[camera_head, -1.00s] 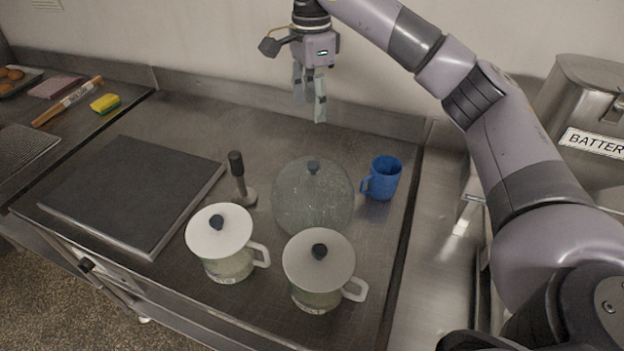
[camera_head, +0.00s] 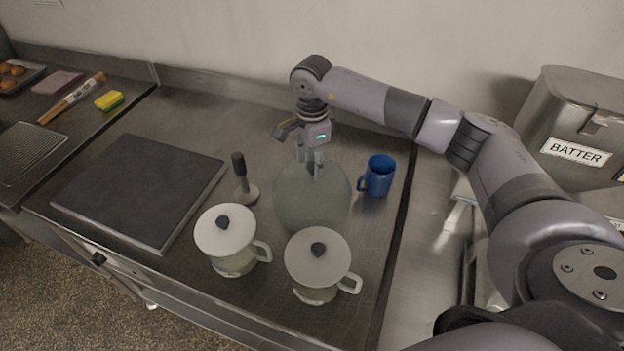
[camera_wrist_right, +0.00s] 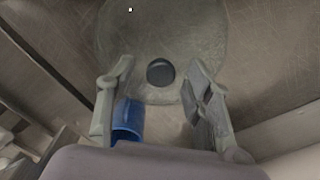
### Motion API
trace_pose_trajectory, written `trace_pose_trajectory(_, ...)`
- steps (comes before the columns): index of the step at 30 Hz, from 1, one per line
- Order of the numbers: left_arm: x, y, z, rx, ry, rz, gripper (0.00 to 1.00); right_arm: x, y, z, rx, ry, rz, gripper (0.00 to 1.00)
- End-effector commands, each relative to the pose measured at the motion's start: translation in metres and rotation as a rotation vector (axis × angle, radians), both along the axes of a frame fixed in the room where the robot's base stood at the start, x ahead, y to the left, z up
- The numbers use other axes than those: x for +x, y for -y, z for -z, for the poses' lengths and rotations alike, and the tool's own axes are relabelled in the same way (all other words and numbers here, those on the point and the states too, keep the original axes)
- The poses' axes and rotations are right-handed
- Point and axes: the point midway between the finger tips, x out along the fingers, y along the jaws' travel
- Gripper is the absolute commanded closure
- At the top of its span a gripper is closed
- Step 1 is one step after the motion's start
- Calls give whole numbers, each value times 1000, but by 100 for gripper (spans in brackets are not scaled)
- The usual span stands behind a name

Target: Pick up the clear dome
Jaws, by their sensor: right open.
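The clear dome (camera_head: 312,206) stands on the steel counter, between the blue mug and two lidded jars. Its dark knob is hidden by my gripper in the head view. My right gripper (camera_head: 310,172) is directly above the dome, pointing down, open and empty. In the right wrist view the dome (camera_wrist_right: 195,40) fills the upper middle, and its dark round knob (camera_wrist_right: 160,72) shows between and slightly beyond the open fingers (camera_wrist_right: 160,95). My left gripper is not in view.
A blue mug (camera_head: 378,175) stands close right of the dome. Two white-lidded jars (camera_head: 226,232) (camera_head: 318,258) stand in front. A dark-handled tamper (camera_head: 243,182) is to the left, beside a dark slab (camera_head: 140,190). A batter container (camera_head: 578,125) is at right.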

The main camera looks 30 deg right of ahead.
Motion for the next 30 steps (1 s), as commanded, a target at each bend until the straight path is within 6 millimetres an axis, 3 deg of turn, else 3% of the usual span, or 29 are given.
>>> trace_pose_trajectory(9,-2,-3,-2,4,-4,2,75,0,0,7,0,1,-1,54)
trace_pose_trajectory(30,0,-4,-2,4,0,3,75,0,0,6,0,1,-1,100)
